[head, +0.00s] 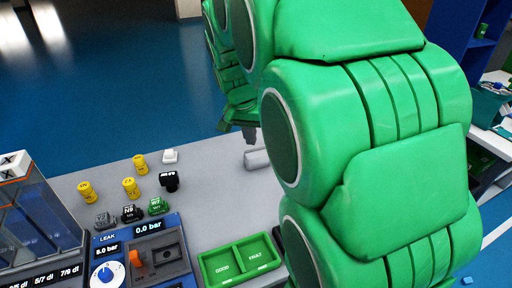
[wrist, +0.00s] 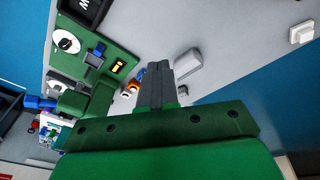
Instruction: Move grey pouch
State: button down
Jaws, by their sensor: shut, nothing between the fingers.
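The grey pouch (head: 256,158) looks like a small pale grey block lying on the grey bench top, partly hidden behind my green arm in the head view. In the wrist view the pouch (wrist: 188,66) lies just right of the fingertips. My gripper (head: 250,136) points down near the pouch, at its far side in the head view. In the wrist view its dark grey fingers (wrist: 160,66) are together with nothing between them. I cannot tell whether they touch the pouch.
A green tray (head: 240,262) marked GOOD and FAULT sits at the near edge. The blue leak tester (head: 140,255) stands left of it. Yellow parts (head: 130,187), a black part (head: 169,181) and a white block (head: 170,156) stand at left. Bench (head: 215,190) between is clear.

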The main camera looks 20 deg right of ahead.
jog(key=w+f+m, duration=0.2)
jog(key=w+f, duration=0.1)
jog(key=w, duration=0.3)
jog(key=m+g, duration=0.1)
jog(key=m, duration=0.7)
send_near(258, 154)
jog(key=a+f, duration=0.6)
jog(key=a, duration=0.4)
jog(key=d, duration=1.1)
jog(key=shift+w+d+r, duration=0.1)
jog(key=shift+d+r, duration=0.05)
jog(key=shift+d, duration=0.1)
jog(key=shift+f, duration=0.85)
